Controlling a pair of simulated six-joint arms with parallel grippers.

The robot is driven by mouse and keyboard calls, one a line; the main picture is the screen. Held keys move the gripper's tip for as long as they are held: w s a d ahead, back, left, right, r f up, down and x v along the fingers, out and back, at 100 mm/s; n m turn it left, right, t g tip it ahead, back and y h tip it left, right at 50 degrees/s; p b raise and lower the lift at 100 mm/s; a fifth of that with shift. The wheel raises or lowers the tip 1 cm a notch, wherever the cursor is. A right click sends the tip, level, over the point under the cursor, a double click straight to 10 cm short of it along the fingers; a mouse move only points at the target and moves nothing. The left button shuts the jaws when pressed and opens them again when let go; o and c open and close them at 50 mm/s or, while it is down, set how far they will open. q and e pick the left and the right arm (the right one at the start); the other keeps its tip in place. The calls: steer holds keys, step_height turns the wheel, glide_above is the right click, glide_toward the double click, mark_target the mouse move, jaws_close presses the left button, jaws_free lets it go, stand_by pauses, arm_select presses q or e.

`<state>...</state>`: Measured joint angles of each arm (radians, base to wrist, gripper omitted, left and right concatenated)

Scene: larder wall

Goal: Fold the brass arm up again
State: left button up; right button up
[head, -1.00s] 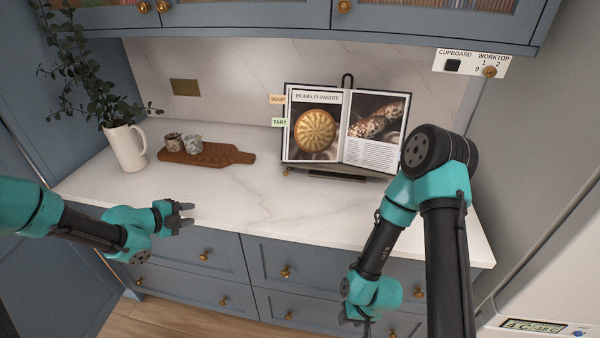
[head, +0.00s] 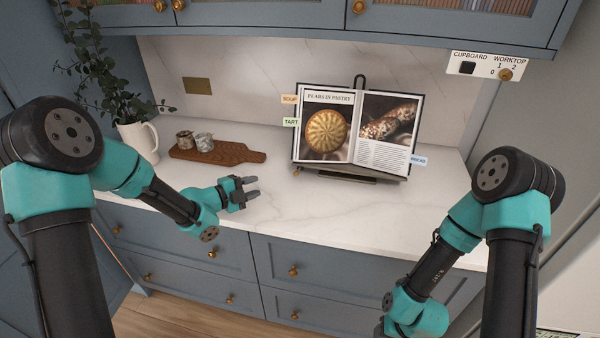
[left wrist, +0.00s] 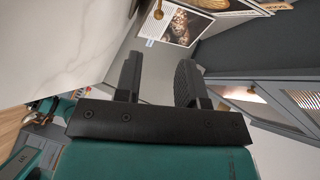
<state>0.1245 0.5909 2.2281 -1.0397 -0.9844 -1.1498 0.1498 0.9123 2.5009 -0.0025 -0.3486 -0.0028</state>
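The open cookbook (head: 355,128) leans on a dark stand (head: 350,176) at the back of the worktop. A small brass piece (head: 297,172), which looks like the brass arm, sticks out low at the stand's left corner. In the left wrist view a thin brass piece with a round end (left wrist: 158,14) shows beside the book (left wrist: 185,24). My left gripper (head: 254,188) is open and empty over the worktop, left of the stand and apart from it. Its fingers are spread in the left wrist view (left wrist: 157,75). My right gripper (head: 381,330) is low at the bottom edge, mostly hidden.
A wooden board (head: 235,153) with two small cups stands at the back left, near a white jug (head: 142,140) of leafy stems. A switch panel (head: 487,67) is under the wall cupboards at right. The worktop (head: 340,207) before the stand is clear.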

mark_target(297, 172)
arm_select(q)
steer(key=x, duration=1.7)
steer(key=shift+w+d+f, duration=0.1)
steer(key=shift+d+f, duration=0.05)
steer(key=shift+d, duration=0.05)
jaws_close()
